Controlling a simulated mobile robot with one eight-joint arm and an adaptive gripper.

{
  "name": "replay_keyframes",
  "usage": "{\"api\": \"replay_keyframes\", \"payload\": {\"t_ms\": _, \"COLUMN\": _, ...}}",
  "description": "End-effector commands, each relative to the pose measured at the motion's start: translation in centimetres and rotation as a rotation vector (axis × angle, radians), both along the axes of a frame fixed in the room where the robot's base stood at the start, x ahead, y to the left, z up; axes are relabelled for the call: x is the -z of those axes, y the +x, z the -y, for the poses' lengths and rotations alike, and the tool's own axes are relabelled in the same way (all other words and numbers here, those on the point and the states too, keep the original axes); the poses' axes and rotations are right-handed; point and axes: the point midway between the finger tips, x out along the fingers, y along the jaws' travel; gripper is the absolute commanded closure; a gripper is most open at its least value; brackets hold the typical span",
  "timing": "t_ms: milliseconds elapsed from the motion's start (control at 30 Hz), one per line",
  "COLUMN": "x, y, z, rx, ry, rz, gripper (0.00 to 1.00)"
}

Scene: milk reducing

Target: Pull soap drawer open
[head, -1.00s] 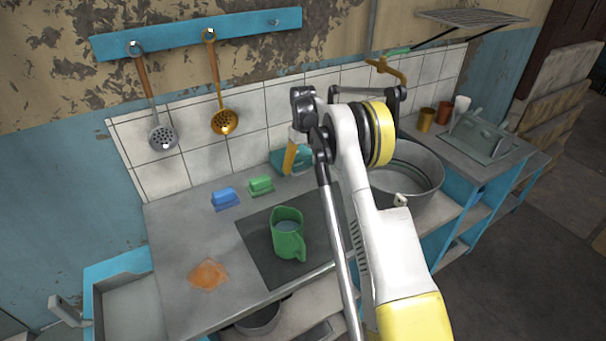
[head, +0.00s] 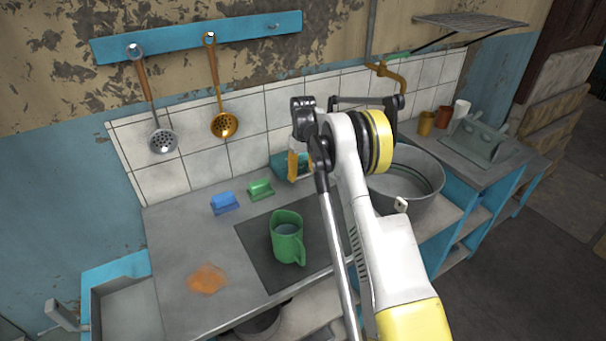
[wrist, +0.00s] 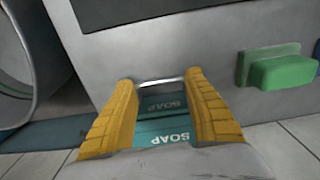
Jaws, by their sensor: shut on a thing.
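The teal soap box (head: 278,163) stands on the counter against the tiled wall in the head view, partly hidden by my gripper. In the wrist view a teal surface with SOAP lettering (wrist: 165,138) shows between my fingers, with a second, darker SOAP label above it. A thin bright metal edge (wrist: 160,82) spans the gap at the fingertips. My gripper (head: 297,170) has its yellow fingers pointing down at the box. In the wrist view my gripper (wrist: 160,88) has one finger on each side of the soap drawer and is shut on it. The exact contact is hard to see.
A blue brush (head: 224,203) and a green brush (head: 260,190) lie left of the box. A metal basin (head: 425,205) is to the right. The left counter is mostly clear.

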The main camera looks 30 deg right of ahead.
Motion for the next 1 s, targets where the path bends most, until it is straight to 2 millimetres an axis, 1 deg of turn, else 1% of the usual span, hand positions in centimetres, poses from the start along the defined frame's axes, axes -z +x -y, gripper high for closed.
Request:
{"api": "replay_keyframes", "payload": {"t_ms": 67, "x": 0.2, "y": -0.6, "z": 0.0, "rx": 0.000, "ry": 0.000, "rz": -0.001, "gripper": 0.77}}
{"api": "replay_keyframes", "payload": {"t_ms": 167, "x": 0.1, "y": -2.4, "z": 0.1, "rx": 0.001, "ry": 0.000, "rz": -0.001, "gripper": 0.77}}
{"api": "replay_keyframes", "payload": {"t_ms": 300, "x": 0.2, "y": -5.5, "z": 0.2, "rx": 0.001, "ry": 0.001, "rz": -0.001, "gripper": 0.77}}
{"api": "replay_keyframes", "payload": {"t_ms": 400, "x": 0.2, "y": -6.8, "z": 0.2, "rx": 0.001, "ry": 0.001, "rz": -0.001, "gripper": 0.77}}
{"api": "replay_keyframes", "payload": {"t_ms": 500, "x": 0.3, "y": -7.4, "z": 0.2, "rx": 0.000, "ry": 0.001, "rz": -0.001, "gripper": 0.77}}
{"api": "replay_keyframes", "payload": {"t_ms": 767, "x": 0.3, "y": -7.4, "z": 0.2, "rx": 0.000, "ry": 0.001, "rz": -0.001, "gripper": 0.77}}
{"api": "replay_keyframes", "payload": {"t_ms": 800, "x": 0.3, "y": -7.4, "z": 0.2, "rx": 0.000, "ry": 0.001, "rz": -0.002, "gripper": 0.24}}
{"api": "replay_keyframes", "payload": {"t_ms": 867, "x": 0.3, "y": -7.4, "z": 0.2, "rx": 0.000, "ry": 0.001, "rz": -0.001, "gripper": 0.06}}
{"api": "replay_keyframes", "payload": {"t_ms": 1000, "x": 0.2, "y": -7.4, "z": 0.2, "rx": 0.000, "ry": 0.001, "rz": -0.001, "gripper": 0.05}}
